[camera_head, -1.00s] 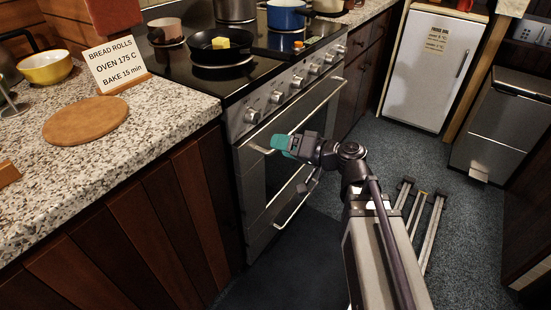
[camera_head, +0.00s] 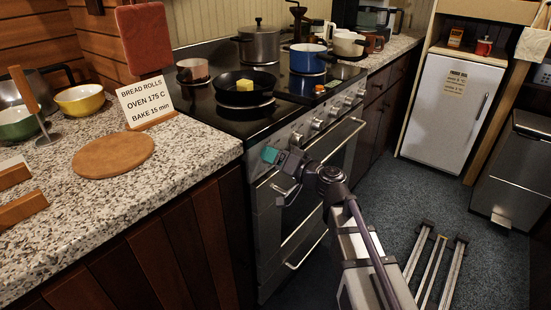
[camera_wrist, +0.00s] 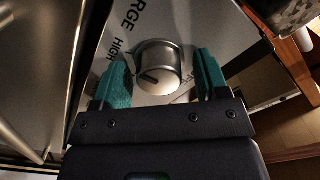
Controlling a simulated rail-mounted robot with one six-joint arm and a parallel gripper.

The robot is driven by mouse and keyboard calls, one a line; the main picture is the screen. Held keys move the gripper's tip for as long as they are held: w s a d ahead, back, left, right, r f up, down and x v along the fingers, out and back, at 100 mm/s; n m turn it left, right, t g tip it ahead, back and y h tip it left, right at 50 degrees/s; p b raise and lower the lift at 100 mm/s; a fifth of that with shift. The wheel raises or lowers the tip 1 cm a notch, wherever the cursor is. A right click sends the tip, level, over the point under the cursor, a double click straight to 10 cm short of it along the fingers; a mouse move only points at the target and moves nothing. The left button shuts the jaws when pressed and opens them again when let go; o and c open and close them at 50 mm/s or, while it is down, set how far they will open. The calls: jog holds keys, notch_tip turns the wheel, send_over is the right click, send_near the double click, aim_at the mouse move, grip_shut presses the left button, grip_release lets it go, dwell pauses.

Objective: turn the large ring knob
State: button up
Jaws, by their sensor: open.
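A round silver knob (camera_wrist: 157,62) with a dark pointer line sits on the stove's control panel in the wrist view. Partly cut-off lettering reading "RGE" and "HIGH" is printed beside it. My gripper (camera_wrist: 163,84) is open, with one teal finger to the left of the knob and one to the right. I cannot tell whether either finger touches it. In the head view my gripper (camera_head: 271,155) is at the near left end of the stove's (camera_head: 265,222) control panel and hides the knob there. Other silver knobs (camera_head: 317,124) run along the panel to the right.
A pan (camera_head: 232,96) with a yellow block, a blue pot (camera_head: 306,60) and other pots stand on the cooktop. The oven door handle (camera_head: 337,137) runs below the knobs. A speckled counter (camera_head: 190,152) with a recipe card (camera_head: 144,102) adjoins on the left.

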jog(key=c, duration=0.9)
jog(key=shift+c, duration=0.2)
jog(key=shift+m, duration=0.4)
jog(key=m, duration=0.4)
jog(key=shift+m, duration=0.3)
jog(key=m, duration=0.5)
jog(key=shift+f, duration=0.15)
jog(key=shift+m, duration=0.3)
jog(key=o, duration=0.9)
